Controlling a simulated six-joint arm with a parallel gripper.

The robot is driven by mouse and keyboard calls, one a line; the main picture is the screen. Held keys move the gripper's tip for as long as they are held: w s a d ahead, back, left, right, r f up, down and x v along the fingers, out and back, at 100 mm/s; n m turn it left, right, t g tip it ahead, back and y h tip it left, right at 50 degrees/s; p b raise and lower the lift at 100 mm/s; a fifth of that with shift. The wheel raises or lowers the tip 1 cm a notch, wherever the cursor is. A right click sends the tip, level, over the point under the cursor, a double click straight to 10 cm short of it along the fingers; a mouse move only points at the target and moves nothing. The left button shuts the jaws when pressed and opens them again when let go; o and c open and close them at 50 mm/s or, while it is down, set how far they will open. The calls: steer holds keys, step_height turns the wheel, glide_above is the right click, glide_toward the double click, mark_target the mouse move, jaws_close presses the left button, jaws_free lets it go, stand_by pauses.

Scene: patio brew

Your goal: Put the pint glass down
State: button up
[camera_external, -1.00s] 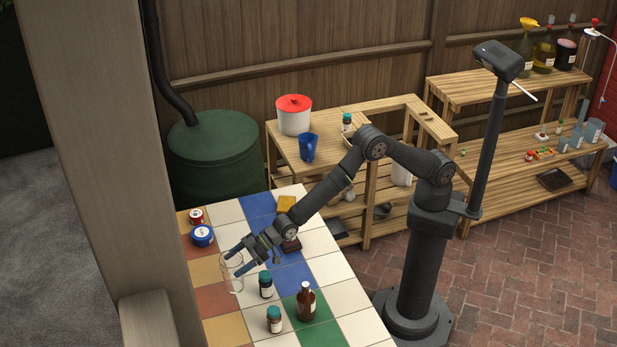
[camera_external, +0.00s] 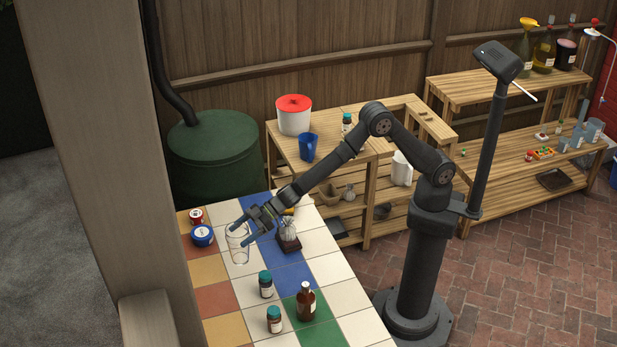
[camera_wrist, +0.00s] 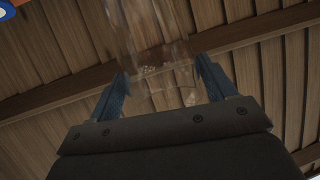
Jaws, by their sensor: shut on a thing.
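The pint glass (camera_external: 238,247) is clear and close to upright at the left of the tiled table (camera_external: 343,296). My gripper (camera_external: 243,232) is shut on it, with one blue finger on each side. In the wrist view the see-through glass (camera_wrist: 158,60) stands between the two fingertips (camera_wrist: 163,82). I cannot tell whether its base touches the tiles.
A blue-and-white tin (camera_external: 203,236) and a red-and-white tin (camera_external: 196,216) are left of the glass. A small potted plant (camera_external: 288,236) stands to its right. Two teal-capped jars (camera_external: 266,285) (camera_external: 274,320) and a brown bottle (camera_external: 306,302) stand nearer the front.

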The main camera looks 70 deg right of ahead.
steer(key=s+d+f+n+g+y, duration=0.15)
steer(key=s+d+n+g, duration=0.35)
steer(key=s+d, duration=0.6)
step_height(320, 180, down, 9)
steer(key=shift+s+a+f+y, duration=0.15)
steer(key=shift+s+f+y, duration=0.05)
steer(key=shift+s+y, duration=0.15)
steer(key=shift+f, duration=0.15)
steer(key=o, duration=1.6)
